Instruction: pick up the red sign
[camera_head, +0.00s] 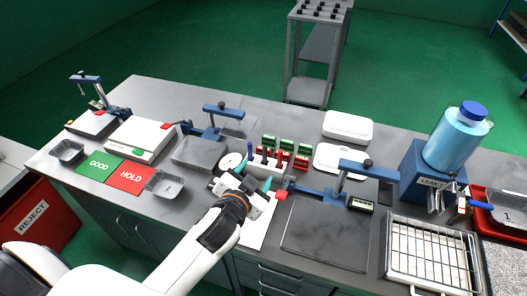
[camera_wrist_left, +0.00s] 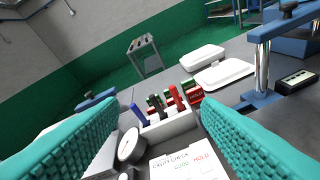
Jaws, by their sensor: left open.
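Small red signs (camera_head: 285,156) stand in a row on the bench, in front of small green signs (camera_head: 286,144). In the left wrist view the red signs (camera_wrist_left: 194,95) show partly behind the pen holder (camera_wrist_left: 170,126), which carries a blue, a black and a red marker. A larger flat red HOLD panel (camera_head: 130,177) lies further left. My left gripper (camera_head: 252,178) is open and empty, on the near side of the pen holder and the signs. In the left wrist view its teal fingers (camera_wrist_left: 157,112) are spread wide, with the holder between them. My right gripper is out of view.
A blue clamp stand (camera_head: 345,180) and a dark slab (camera_head: 325,232) are right of the signs. White lidded trays (camera_head: 347,127) lie behind. A round white dial (camera_wrist_left: 130,146) and a printed sheet (camera_wrist_left: 188,162) lie in front of the holder. A wire rack (camera_head: 430,255) is far right.

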